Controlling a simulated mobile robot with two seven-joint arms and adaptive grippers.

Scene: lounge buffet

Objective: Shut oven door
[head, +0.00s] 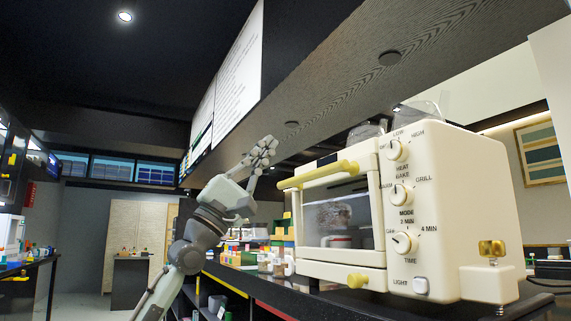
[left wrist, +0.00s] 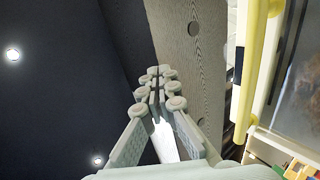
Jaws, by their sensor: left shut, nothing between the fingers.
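The cream toaster oven (head: 450,215) stands on the black counter at the right. Its door has a window (head: 338,215) and a long yellow handle (head: 318,175) across the top. The door looks upright in the oven front; I cannot tell whether a small gap is left. My left gripper (head: 262,150) is shut and empty, raised just left of the handle's left end and apart from it. In the left wrist view its closed fingers (left wrist: 158,82) point away, with the yellow handle (left wrist: 246,80) to their right. My right gripper is out of view.
Colourful boxes (head: 284,228) and cups (head: 278,266) stand on the counter left of the oven. Clear containers (head: 418,110) sit on top of the oven. A wooden overhang (head: 390,80) runs above. The aisle at the left is open.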

